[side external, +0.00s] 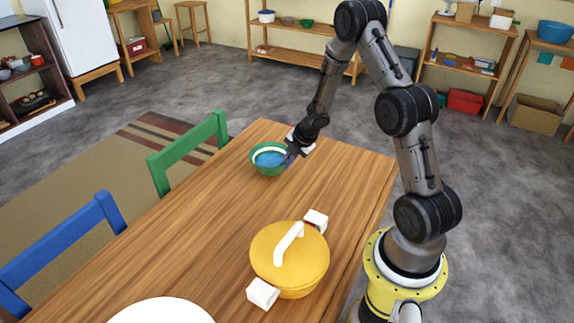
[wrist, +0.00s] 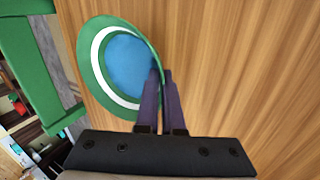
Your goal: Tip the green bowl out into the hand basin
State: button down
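The green bowl (side external: 257,167), with a white band and a blue inside or contents, is at the far end of the wooden table (side external: 215,225). It looks upright; I cannot tell whether it touches the tabletop. In the wrist view the bowl (wrist: 90,75) fills the upper left. My gripper (side external: 289,155) is at the bowl's right side. In the wrist view its two purple fingers (wrist: 161,78) are close together, one on each side of the rim, pinching it. I cannot make out a hand basin for certain.
A yellow pot (side external: 270,265) with white handles stands on the near part of the table. A white round thing (side external: 160,312) is cut off at the bottom edge. Green (side external: 190,150) and blue (side external: 60,250) chairs stand along the left. The tabletop between bowl and pot is clear.

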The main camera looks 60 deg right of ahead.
jog(key=shift+f, duration=0.55)
jog(key=shift+f, duration=0.15)
jog(key=c, duration=1.1)
grip_release()
jog(key=shift+o, duration=0.2)
jog(key=shift+f, duration=0.1)
